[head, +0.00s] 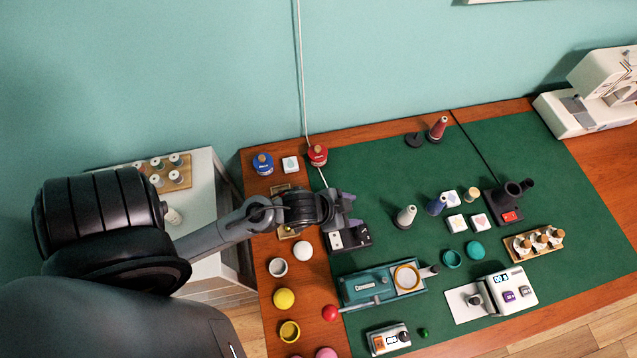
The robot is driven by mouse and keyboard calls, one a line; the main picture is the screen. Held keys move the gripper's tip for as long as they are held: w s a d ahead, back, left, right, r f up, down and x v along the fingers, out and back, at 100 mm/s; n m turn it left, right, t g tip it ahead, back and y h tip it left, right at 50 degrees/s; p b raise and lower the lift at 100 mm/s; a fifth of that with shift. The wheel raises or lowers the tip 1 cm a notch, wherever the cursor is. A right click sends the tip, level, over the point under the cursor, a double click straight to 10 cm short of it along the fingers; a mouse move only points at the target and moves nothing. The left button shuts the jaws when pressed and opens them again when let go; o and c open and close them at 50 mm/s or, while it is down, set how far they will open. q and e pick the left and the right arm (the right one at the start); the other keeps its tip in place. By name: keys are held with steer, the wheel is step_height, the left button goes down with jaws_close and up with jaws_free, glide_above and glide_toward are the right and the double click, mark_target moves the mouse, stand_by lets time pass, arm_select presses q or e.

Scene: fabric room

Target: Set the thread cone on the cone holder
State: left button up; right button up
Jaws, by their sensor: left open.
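Several thread cones stand on the green mat: a red one (437,129) at the back, a pale grey one (405,216) in the middle and a blue one (436,205) to its right. A dark round base (413,140) with no cone on it lies just left of the red cone; it looks like a cone holder, but I cannot be sure. My left gripper (352,209) is open and empty, left of the pale grey cone and apart from it, above a small black-and-white device. My right gripper is not in view.
Near the blue cone are white tiles (457,223) and a black device (509,203) with a red label. A teal machine (382,284) lies in front. A sewing machine (590,100) stands at the far right. The mat (370,165) is clear at the back left.

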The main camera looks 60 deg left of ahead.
arm_select(q)
steer(key=s+d+r+n+g+y, duration=0.1)
steer(key=s+g, duration=0.4)
steer(key=s, duration=0.5)
steer(key=shift+s+d+n, duration=0.2)
steer(key=shift+s+n, duration=0.05)
steer(key=shift+n, duration=0.35)
steer(key=shift+r, duration=0.15)
